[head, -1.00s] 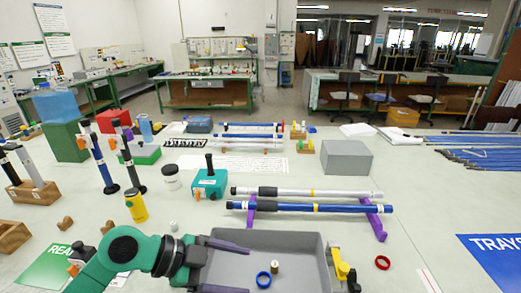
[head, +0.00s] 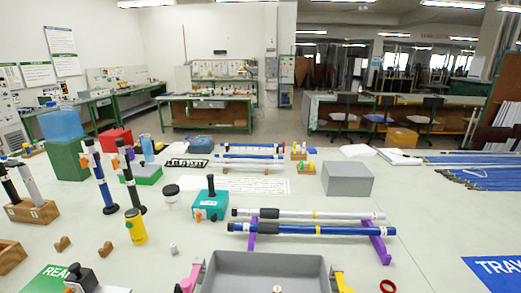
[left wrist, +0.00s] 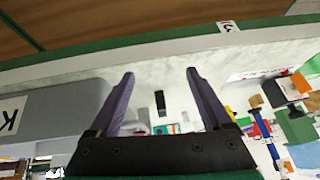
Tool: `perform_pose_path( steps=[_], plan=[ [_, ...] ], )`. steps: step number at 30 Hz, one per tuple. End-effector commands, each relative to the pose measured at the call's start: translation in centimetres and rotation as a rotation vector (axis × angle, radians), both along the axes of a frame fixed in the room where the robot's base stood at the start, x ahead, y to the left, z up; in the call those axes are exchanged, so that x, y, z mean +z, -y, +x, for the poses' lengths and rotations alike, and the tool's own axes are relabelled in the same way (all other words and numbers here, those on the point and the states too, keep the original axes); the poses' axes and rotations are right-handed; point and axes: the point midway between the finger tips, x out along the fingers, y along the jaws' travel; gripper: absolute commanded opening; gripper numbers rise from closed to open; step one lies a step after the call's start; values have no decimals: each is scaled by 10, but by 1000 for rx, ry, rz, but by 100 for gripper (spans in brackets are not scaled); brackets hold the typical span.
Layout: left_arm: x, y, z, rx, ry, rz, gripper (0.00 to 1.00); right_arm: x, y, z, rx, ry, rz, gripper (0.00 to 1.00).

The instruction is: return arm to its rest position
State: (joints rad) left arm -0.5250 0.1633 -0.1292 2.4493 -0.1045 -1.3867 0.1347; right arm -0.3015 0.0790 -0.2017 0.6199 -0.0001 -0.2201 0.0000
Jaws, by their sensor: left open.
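My left gripper (left wrist: 160,73) shows in the left wrist view with its two dark purple fingers apart and nothing between them. It is out of the head view, and my right gripper is in neither view. In the head view, a silver rod (head: 345,215) and a blue rod (head: 325,230) lie side by side across purple supports (head: 377,250) on the pale table.
A grey tray (head: 265,257) is at the near edge. A teal box (head: 211,205), a yellow bottle (head: 135,227) and upright dark tools (head: 102,180) stand on the left. A grey block (head: 347,180) stands right of centre. Table right of the rods is mostly clear.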

Motion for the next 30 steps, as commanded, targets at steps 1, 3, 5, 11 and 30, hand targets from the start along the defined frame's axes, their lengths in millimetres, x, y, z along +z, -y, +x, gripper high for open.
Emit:
perform_pose_path(
  steps=[1, 3, 5, 11, 30],
  plan=[
    [-11, 6, -18, -28, -80, -17, 83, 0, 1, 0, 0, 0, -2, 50],
    [-24, 15, -44, -81, -193, -41, 83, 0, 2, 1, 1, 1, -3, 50],
    [-40, 20, -56, -114, -257, -54, 83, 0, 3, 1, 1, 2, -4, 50],
    [-123, 21, -46, -114, -288, -48, 83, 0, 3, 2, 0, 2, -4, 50],
    [-402, -10, -236, -141, -452, -30, 83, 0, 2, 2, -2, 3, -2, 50]
  ],
)
